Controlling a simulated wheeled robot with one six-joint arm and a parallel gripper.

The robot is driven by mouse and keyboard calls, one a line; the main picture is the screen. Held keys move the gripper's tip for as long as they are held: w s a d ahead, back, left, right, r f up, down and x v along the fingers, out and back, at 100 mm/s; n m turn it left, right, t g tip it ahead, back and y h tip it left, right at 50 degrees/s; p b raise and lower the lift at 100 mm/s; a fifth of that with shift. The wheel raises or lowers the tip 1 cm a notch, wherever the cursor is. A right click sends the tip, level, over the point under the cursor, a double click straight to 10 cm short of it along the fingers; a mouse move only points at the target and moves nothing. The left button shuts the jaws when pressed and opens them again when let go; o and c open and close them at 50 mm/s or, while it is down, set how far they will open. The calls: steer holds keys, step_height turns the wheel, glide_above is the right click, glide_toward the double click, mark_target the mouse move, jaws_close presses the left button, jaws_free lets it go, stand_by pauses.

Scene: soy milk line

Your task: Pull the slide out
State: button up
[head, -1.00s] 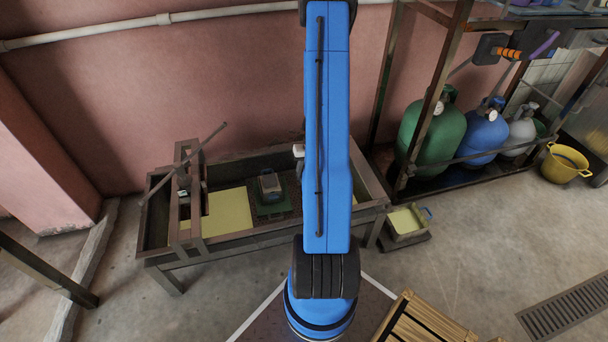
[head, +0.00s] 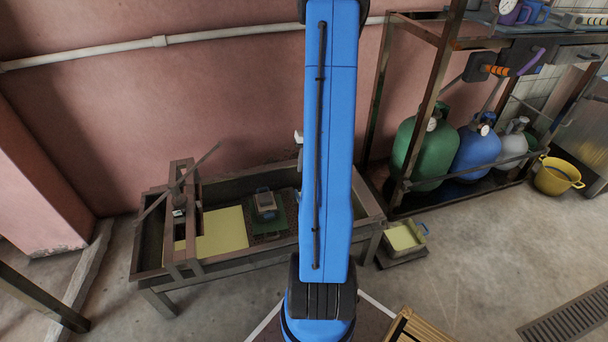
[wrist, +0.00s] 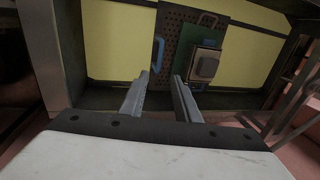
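No part is clearly marked as the slide. A dark perforated plate (wrist: 173,51) with a blue handle (wrist: 158,54) on its left side lies over the yellow sheet in the wrist view. A green board (wrist: 204,46) carrying a small beige-and-grey block (wrist: 206,65) lies on the plate's right part. My gripper (wrist: 160,78) is open and empty, its two fingers apart just below the blue handle in the picture; I cannot tell how far from it. In the head view my blue arm hides the gripper; the green board (head: 279,214) shows inside the trough (head: 284,238).
A dark frame with a slanted lever (head: 190,182) stands across the trough's left part, beside the yellow sheet (head: 223,231). A small tray (head: 402,238) sits on the floor to the right. Gas cylinders (head: 426,152) stand under a rack, with a yellow bucket (head: 558,176) beside them.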

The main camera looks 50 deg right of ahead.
steer(key=shift+s+d+r, duration=0.1)
steer(key=shift+d+r, duration=0.05)
steer(key=shift+r, duration=0.95)
steer(key=w+a+r+n+t+h, duration=0.1)
steer(key=w+a+r+n, duration=0.15)
steer(key=a+r, duration=1.85)
steer(key=s+a+r+n+t, duration=0.1)
steer(key=s+a+r+n, duration=0.1)
steer(key=s+a, duration=0.6)
steer(key=s+a+r+n+t, duration=0.1)
steer(key=s+a+r, duration=0.3)
steer(key=s+a, duration=0.5)
steer(key=shift+a+r+n+t+h, duration=0.35)
steer(key=shift+a+n, duration=0.3)
steer(key=shift+a, duration=0.7)
